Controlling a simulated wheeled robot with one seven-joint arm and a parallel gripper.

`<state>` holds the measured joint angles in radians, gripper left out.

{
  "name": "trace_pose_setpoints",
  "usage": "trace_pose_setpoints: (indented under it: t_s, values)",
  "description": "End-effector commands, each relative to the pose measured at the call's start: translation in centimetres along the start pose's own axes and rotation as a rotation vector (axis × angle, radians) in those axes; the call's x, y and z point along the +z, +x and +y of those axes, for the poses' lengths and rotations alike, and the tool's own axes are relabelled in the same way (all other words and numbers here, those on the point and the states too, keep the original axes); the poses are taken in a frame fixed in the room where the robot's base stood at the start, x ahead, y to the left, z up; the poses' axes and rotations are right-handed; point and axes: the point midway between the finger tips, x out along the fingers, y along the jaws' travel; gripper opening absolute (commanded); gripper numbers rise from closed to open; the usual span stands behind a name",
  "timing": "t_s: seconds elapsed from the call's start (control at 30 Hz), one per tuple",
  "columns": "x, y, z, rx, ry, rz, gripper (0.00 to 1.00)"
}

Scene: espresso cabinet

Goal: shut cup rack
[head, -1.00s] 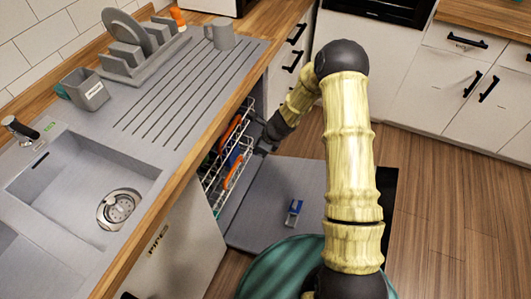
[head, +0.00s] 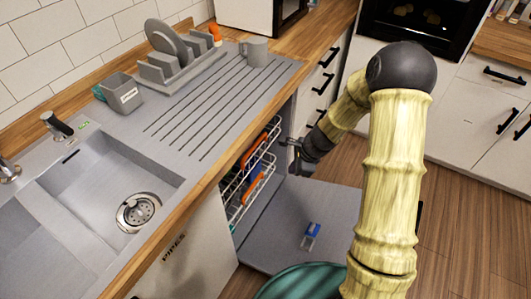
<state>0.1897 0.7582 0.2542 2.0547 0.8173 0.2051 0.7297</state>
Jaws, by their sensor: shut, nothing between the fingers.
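The open dishwasher sits under the counter, with its grey door (head: 300,225) folded down flat. The cup rack is the upper wire rack (head: 268,146), which shows partly under the counter edge with orange things in it. A lower wire rack (head: 240,212) is below it, with blue and orange things near it. How far each rack is pulled out is hard to tell, as the counter hides their backs. My gripper (head: 291,156) is shut and empty, just right of the upper rack's front. Whether it touches the rack is unclear.
A small blue and white object (head: 311,236) lies on the open door. The wooden counter edge (head: 215,170) overhangs the racks. Drawers with black handles (head: 322,85) stand behind my gripper. Wooden floor (head: 450,220) is clear at right.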

Motion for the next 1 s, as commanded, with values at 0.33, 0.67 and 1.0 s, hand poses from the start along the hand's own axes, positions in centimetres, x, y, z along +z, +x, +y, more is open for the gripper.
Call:
trace_pose_setpoints:
  t_s: [0.33, 0.67, 1.0]
  values:
    - [0.8, -11.6, 6.0, 0.071, -0.817, 0.147, 0.00]
    - [0.1, -19.4, 13.3, 0.201, -1.449, 0.251, 0.00]
    - [-0.3, -20.5, 14.8, 0.238, -1.570, 0.265, 0.00]
